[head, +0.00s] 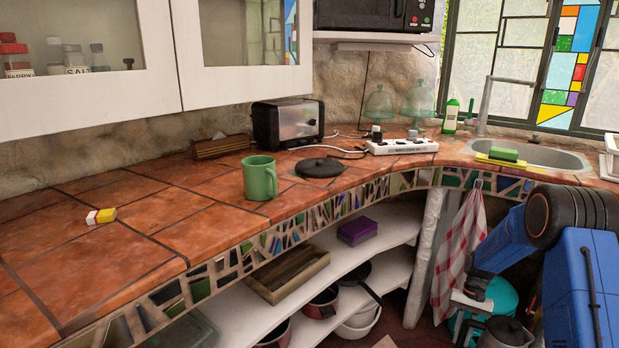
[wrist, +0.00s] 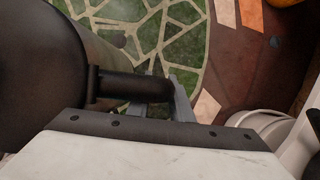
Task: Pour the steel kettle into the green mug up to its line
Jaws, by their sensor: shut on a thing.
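The green mug (head: 260,178) stands upright on the tiled counter, handle to the right. Its inside and its line cannot be made out. The grey kettle (head: 503,333) is low at the bottom right of the head view, below counter level and cut by the frame edge. In the wrist view the dark kettle body (wrist: 40,65) fills the left side. My gripper (wrist: 178,100) is shut on the kettle's dark handle. In the head view my gripper (head: 472,298) is beside the kettle, well to the right of and below the mug.
A black round lid (head: 320,168) lies right of the mug, with a toaster (head: 288,122) and power strip (head: 402,146) behind. The counter edge and a checked towel (head: 460,250) stand between kettle and mug.

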